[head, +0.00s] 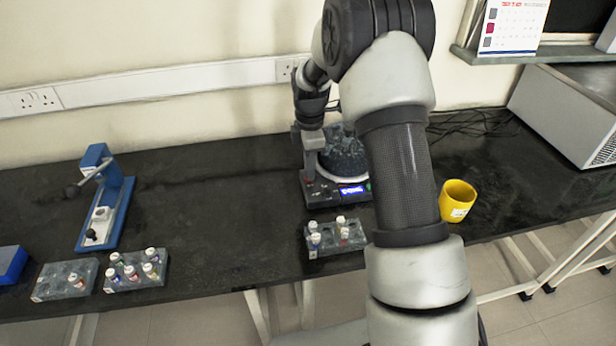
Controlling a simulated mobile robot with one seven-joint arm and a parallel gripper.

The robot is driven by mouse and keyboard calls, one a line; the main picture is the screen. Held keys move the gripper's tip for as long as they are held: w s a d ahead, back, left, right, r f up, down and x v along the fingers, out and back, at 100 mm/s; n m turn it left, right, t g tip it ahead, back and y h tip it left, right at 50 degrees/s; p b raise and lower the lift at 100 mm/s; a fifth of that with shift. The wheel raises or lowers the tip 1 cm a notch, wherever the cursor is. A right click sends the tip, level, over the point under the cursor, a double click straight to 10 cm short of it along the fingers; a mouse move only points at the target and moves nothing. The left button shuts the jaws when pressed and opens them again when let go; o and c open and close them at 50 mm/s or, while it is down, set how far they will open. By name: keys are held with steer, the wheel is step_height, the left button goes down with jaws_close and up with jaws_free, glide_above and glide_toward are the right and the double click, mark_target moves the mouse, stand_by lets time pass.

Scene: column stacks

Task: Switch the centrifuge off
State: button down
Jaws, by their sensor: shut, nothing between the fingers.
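The centrifuge (318,196) stands on the dark bench, right of the middle. It has a dark base with a lit blue display (353,190) and a red spot at its left front. A dark rotor on a white ring sits on top, partly hidden by my arm. My gripper (310,178) points down at the left front of the centrifuge, close above its base near the red spot. Its fingers are shut and empty. I cannot tell if the fingertips touch the base. The centrifuge's right side is hidden behind my arm.
A grey rack with several vials (322,248) stands just in front of the centrifuge. A yellow cup (457,201) is to the right. A blue press (112,205) and two grey racks (62,283) (150,281) stand at the left. The bench between is clear.

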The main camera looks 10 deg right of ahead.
steer(key=shift+f+b, duration=0.35)
steer(key=shift+f, duration=0.35)
steer(key=shift+r, duration=0.15)
steer(key=shift+r+p, duration=1.7)
steer(key=shift+r, duration=0.7)
steer(key=shift+r, duration=0.1)
steer(key=s+r+m+t+p, duration=0.1)
steer(key=s+r+m+p, duration=0.4)
steer(key=r, duration=0.7)
steer(key=s+r+m+t, duration=0.25)
steer(key=s+r, duration=0.45)
steer(key=r, duration=0.5)
steer(key=s+r+m+p, duration=0.1)
steer(key=s+r+m, duration=0.2)
steer(key=s, duration=0.3)
steer(key=s+r+m+t+p, duration=0.1)
steer(key=s+r+m+p, duration=0.1)
steer(key=s, duration=0.4)
steer(key=s+r+m+t+p, duration=0.1)
steer(key=s+r+m+p, duration=0.1)
steer(key=s+r+m, duration=0.2)
steer(key=s+m, duration=0.1)
steer(key=s, duration=0.2)
steer(key=shift+r, duration=0.2)
